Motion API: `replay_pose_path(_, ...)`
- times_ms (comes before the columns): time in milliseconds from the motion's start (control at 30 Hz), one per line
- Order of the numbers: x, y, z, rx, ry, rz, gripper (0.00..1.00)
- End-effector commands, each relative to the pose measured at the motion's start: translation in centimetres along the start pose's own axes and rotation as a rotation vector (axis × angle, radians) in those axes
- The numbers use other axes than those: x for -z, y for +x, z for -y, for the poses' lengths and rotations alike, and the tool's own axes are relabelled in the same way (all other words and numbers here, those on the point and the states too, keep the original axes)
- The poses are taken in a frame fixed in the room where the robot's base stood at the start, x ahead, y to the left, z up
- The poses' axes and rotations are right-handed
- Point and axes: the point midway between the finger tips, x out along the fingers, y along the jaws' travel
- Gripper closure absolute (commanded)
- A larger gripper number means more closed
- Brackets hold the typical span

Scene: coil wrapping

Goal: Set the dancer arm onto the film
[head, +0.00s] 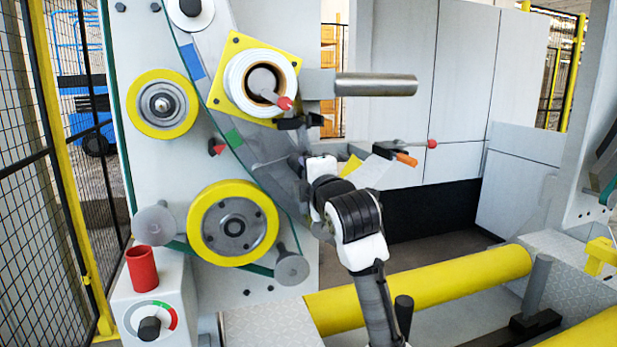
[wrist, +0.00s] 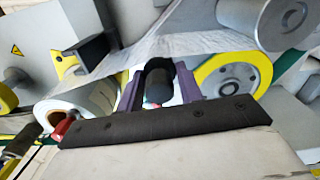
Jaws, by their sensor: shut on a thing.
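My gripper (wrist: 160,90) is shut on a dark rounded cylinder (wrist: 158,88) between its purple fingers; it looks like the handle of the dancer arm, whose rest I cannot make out. In the head view my gripper (head: 307,168) is at the machine face, below the film roll (head: 262,82), and my own wrist hides much of it. The film roll also shows at lower left in the wrist view (wrist: 85,108). A pale translucent film web (wrist: 190,35) runs across the top of the wrist view. I cannot tell whether the dancer arm touches the film.
Yellow-rimmed wheels (head: 234,222) and (head: 163,104) sit on the machine face. A steel bar (head: 375,84) juts out right of the roll. A red cylinder (head: 142,267) stands on the dial box at lower left. A yellow roller (head: 420,285) lies low in front. Mesh fence (head: 25,185) is left.

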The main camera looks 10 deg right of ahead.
Motion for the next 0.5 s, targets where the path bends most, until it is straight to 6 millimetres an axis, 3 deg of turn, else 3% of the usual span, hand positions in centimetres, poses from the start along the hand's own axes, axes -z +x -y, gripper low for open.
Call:
replay_pose_path(267,0.10,-0.02,-0.14,-0.003,-0.003,-0.002,1.00)
replay_pose_path(300,0.10,-0.02,-0.14,-0.003,-0.003,-0.002,0.61)
replay_pose_path(367,0.09,-0.02,-0.15,-0.003,-0.003,-0.002,0.54)
replay_pose_path(500,0.07,-0.02,-0.13,-0.003,-0.002,-0.001,0.53)
